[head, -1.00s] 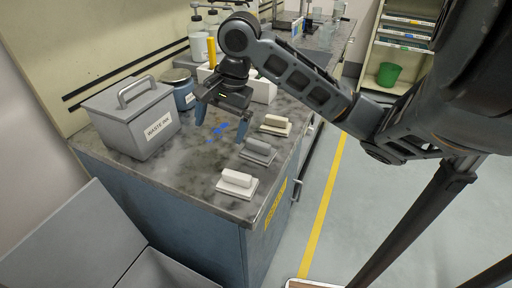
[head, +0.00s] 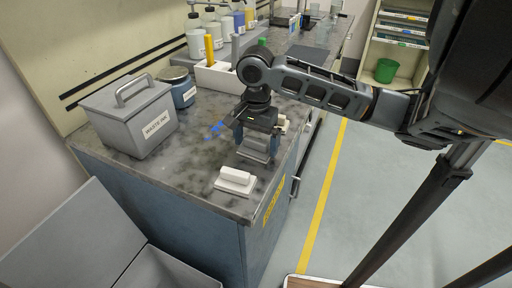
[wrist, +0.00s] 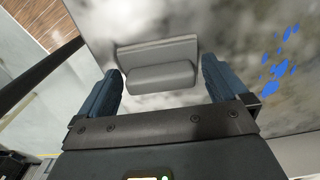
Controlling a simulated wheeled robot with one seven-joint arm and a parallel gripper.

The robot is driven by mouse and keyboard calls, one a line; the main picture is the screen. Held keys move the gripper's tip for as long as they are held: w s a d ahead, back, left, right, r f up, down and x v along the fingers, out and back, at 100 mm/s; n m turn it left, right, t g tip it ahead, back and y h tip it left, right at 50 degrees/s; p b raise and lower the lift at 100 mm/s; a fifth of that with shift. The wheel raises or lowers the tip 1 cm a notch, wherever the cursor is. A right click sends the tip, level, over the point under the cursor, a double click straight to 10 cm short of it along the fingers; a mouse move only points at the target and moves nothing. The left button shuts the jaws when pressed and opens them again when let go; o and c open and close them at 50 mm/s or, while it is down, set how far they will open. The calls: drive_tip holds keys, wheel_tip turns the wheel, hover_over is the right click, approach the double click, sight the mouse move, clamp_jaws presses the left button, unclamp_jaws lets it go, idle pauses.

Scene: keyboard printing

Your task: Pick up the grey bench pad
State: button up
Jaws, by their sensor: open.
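The grey bench pad (head: 256,148) lies on the marbled counter (head: 200,165) near its front right edge, a flat plate with a raised bar handle. My gripper (head: 256,147) is directly over it, pointing down, with one finger on each side. In the wrist view the grey pad (wrist: 160,75) shows between the two open blue fingers (wrist: 164,88), with nothing held. The fingers seem apart from the handle's ends; how far above the counter they are is hard to tell.
A white pad (head: 236,180) lies in front of the grey one. A beige pad (head: 282,123) is behind, partly hidden by my gripper. A grey lidded waste ink box (head: 140,118) and a blue jar (head: 180,88) stand to the left. Blue ink spots (head: 216,128) mark the counter.

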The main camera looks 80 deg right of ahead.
sight(255, 140)
drive_tip(key=shift+c, duration=0.3)
drive_tip(key=c, duration=0.7)
drive_tip(key=shift+r, duration=0.55)
wheel_tip(255, 140, up, 3)
drive_tip(key=shift+w+f, duration=0.1)
drive_tip(key=shift+f, duration=0.1)
drive_tip(key=s+d+r+b, duration=0.1)
drive_tip(key=s+d+r, duration=0.4)
drive_tip(key=d, duration=0.5)
wheel_tip(255, 140, up, 2)
drive_tip(key=shift+d+r, duration=0.15)
drive_tip(key=shift+d, duration=0.2)
